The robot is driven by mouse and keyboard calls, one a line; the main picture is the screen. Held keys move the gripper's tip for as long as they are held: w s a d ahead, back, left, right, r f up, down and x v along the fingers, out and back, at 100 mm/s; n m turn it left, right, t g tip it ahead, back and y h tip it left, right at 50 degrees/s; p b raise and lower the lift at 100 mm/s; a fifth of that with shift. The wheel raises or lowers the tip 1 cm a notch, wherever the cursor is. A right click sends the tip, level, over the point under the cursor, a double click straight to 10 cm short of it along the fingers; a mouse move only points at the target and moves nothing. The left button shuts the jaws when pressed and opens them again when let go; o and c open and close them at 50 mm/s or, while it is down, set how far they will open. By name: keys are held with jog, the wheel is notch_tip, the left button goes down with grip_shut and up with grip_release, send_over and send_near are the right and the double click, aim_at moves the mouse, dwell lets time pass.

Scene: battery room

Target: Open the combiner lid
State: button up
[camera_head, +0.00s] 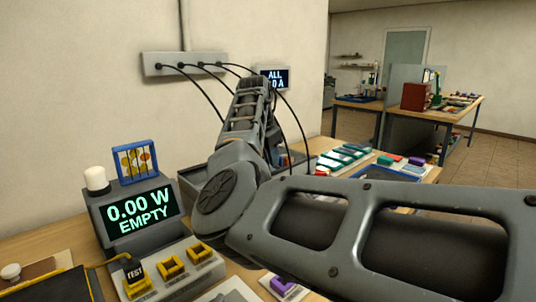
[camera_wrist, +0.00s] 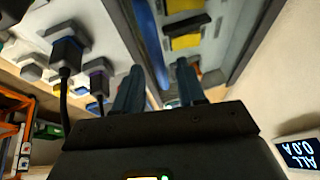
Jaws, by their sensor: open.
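My gripper (camera_wrist: 159,68) is open in the wrist view, its two dark blue fingers apart with nothing clearly between them. Beyond the fingers is a grey-edged housing with yellow blocks (camera_wrist: 185,40), likely the combiner, and a blue strip beside it. The fingertips look close to it, but I cannot tell whether they touch. In the head view a grey box (camera_head: 190,178) stands by the wall, largely hidden behind my arm. The gripper is hidden there too. I cannot make out the lid or its position for certain.
Black cables run from a wall strip (camera_head: 185,63) down around my arm. Dark plugs (camera_wrist: 68,47) with cables show in the wrist view. A console reading 0.00 W EMPTY (camera_head: 140,215) is at the left. An ALL 0.0 A display (camera_wrist: 298,152) is near the gripper. Coloured blocks (camera_head: 345,154) lie to the right.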

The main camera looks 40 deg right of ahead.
grip_shut()
dwell(0.3)
dwell(0.4)
